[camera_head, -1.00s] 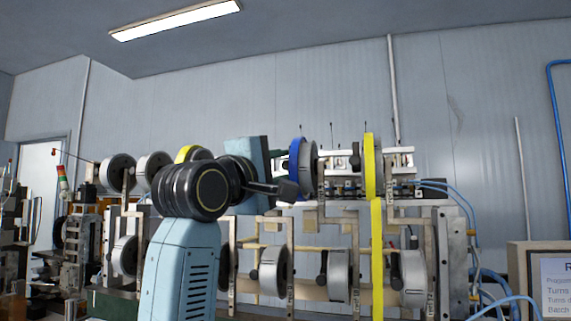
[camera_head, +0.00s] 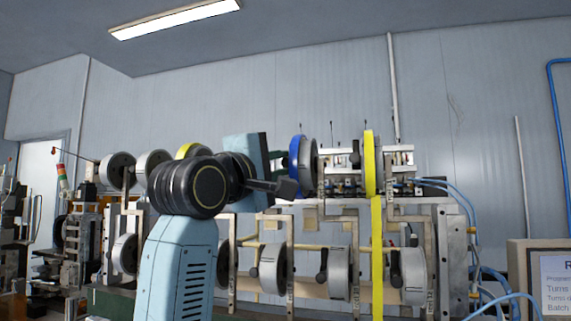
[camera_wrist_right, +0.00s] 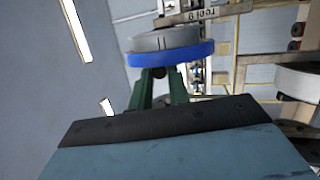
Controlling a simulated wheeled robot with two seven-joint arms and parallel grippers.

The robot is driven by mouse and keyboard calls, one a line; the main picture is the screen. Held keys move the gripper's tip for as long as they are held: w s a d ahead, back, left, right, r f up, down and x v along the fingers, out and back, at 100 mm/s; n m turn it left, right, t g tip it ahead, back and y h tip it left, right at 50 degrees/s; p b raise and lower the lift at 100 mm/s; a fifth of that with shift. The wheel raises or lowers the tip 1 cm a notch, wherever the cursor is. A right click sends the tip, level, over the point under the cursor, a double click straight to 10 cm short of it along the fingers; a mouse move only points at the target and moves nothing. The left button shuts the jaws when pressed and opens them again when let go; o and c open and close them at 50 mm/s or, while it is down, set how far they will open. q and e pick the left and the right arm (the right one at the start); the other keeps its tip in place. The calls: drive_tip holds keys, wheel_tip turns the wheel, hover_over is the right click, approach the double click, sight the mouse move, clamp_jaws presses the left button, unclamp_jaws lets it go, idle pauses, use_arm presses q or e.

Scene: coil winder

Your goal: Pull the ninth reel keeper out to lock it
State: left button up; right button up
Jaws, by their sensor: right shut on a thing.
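The reel with a blue rim (camera_head: 296,165) is on the upper row of the winder in the head view. In the right wrist view the blue-rimmed reel (camera_wrist_right: 172,52) is just beyond my fingertips, beside a bracket labelled "reel 9" (camera_wrist_right: 200,15). A small dark keeper (camera_wrist_right: 158,72) shows between the green fingers of my right gripper (camera_wrist_right: 160,82). The gripper is shut on it, in front of the blue rim. In the head view my right gripper (camera_head: 286,188) reaches to the left side of that reel, and my arm hides part of the machine. My left gripper is not in view.
A yellow reel (camera_head: 371,163) stands to the right on the upper row. Several grey reels, such as one (camera_head: 414,276), hang on the lower row. Blue hoses (camera_head: 455,195) and a sign board (camera_head: 550,290) are at the right. A grey wall is behind.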

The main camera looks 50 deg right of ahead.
drive_tip(key=shift+s+a, duration=0.45)
drive_tip(key=shift+a, duration=0.35)
drive_tip(key=o, duration=0.5)
drive_tip(key=shift+a, duration=0.1)
drive_tip(key=shift+o, duration=0.2)
drive_tip(key=r+b+v, duration=0.1)
drive_tip(key=v, duration=0.6)
drive_tip(key=shift+a+r+b, duration=0.25)
drive_tip(key=shift+r+b, duration=0.05)
